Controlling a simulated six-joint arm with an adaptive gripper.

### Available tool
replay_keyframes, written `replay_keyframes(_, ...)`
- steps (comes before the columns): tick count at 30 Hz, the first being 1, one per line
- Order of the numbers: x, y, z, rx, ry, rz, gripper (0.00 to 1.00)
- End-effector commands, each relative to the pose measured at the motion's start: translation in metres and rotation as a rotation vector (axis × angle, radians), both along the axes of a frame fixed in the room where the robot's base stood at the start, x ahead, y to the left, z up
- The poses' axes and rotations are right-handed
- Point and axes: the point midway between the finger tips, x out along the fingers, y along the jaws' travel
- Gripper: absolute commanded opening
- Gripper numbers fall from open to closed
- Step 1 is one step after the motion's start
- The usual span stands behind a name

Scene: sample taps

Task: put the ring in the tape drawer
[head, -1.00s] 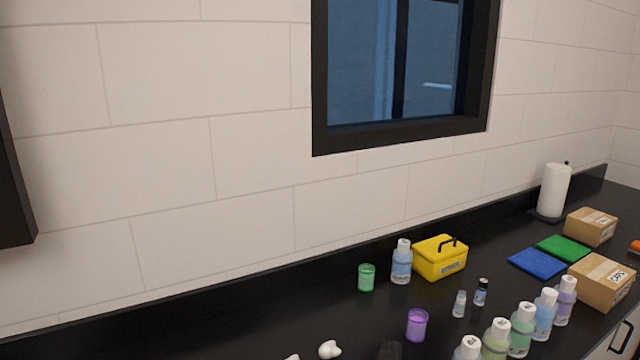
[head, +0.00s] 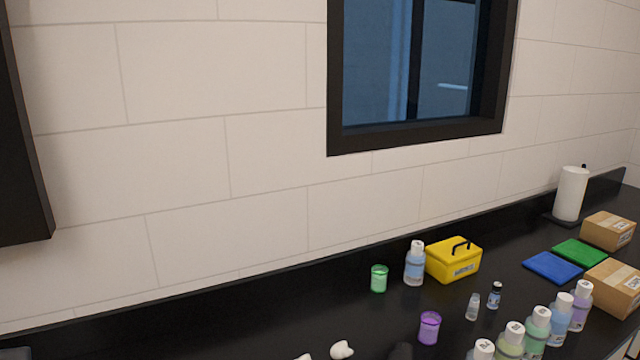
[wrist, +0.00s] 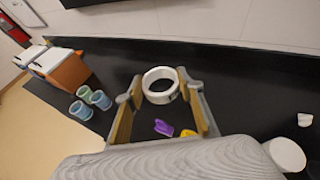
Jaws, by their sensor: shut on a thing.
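A white ring (wrist: 162,98) shows in the wrist view, held upright between the fingertips of my gripper (wrist: 160,86). My gripper is shut on the ring, one finger on each side of it. The dark counter shows behind and below the ring. My gripper and the ring do not show in the head view. I cannot make out a tape drawer in either view.
The head view shows a yellow box (head: 453,261), a blue-labelled bottle (head: 414,266), a green beaker (head: 379,279), a purple beaker (head: 429,328) and several bottles on the counter. The wrist view shows an orange-sided box (wrist: 67,70) and several cups at left.

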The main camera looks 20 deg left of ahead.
Motion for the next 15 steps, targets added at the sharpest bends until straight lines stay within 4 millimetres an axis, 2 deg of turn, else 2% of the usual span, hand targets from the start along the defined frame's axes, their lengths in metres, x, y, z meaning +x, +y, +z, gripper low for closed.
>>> replay_keyframes(15,-0.008,-0.016,0.02,0.002,0.002,0.034,0.24)
